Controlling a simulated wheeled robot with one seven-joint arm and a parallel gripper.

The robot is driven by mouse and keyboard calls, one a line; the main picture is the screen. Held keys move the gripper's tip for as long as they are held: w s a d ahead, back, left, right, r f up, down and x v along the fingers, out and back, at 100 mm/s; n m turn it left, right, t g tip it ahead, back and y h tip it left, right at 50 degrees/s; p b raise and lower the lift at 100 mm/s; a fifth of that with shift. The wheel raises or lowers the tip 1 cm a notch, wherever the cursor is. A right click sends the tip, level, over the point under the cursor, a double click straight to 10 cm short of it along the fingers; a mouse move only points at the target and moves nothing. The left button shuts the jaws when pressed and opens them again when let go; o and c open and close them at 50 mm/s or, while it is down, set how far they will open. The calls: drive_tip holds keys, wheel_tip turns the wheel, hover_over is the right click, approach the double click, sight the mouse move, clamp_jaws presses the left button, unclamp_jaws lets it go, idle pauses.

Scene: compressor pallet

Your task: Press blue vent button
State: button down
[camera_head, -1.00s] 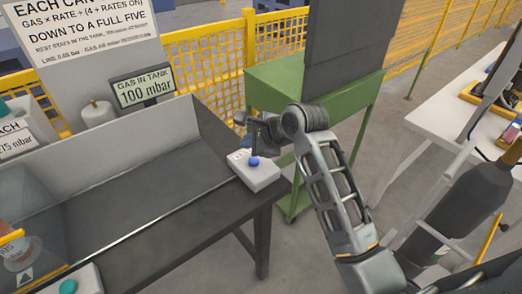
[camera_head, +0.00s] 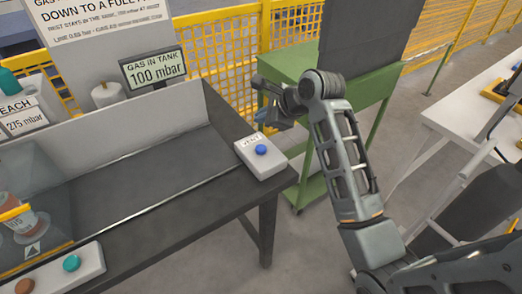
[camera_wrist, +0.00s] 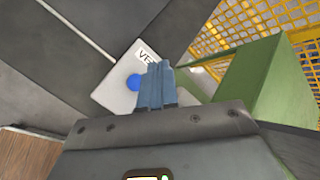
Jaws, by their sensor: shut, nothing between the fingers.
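The blue vent button (camera_head: 261,150) sits on a white box (camera_head: 268,164) at the right end of the dark table. The box carries a label reading VENT. The button also shows in the wrist view (camera_wrist: 134,82), just left of the fingers. My gripper (camera_head: 263,117) is to the right of and beyond the box in the head view, apart from the button. In the wrist view its blue-grey fingers (camera_wrist: 157,85) are shut together with nothing between them, and they hide part of the box.
A display (camera_head: 154,68) reads GAS IN TANK 100 mbar. A green cart (camera_head: 285,68) with a dark panel stands behind my arm. A second white box (camera_head: 95,262) with a teal and a brown button is at the front left. The dark tabletop (camera_head: 150,190) between is clear.

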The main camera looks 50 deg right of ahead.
drive_tip(key=b, duration=0.6)
hover_over(263, 150)
wheel_tip(263, 150, down, 5)
drive_tip(key=shift+w+f, duration=0.1)
drive_tip(key=shift+f, duration=0.05)
drive_tip(key=shift+f+b, duration=0.4)
drive_tip(key=shift+f, duration=0.8)
idle(0.7)
drive_tip(key=shift+f+p, duration=0.35)
drive_tip(key=shift+f, duration=0.05)
drive_tip(key=shift+f, duration=0.65)
idle(0.8)
drive_tip(key=shift+r, duration=0.15)
drive_tip(key=shift+r+p, duration=0.95)
drive_tip(key=shift+p, duration=0.45)
drive_tip(key=shift+r, duration=0.1)
wheel_tip(263, 150, up, 5)
drive_tip(key=p, duration=0.6)
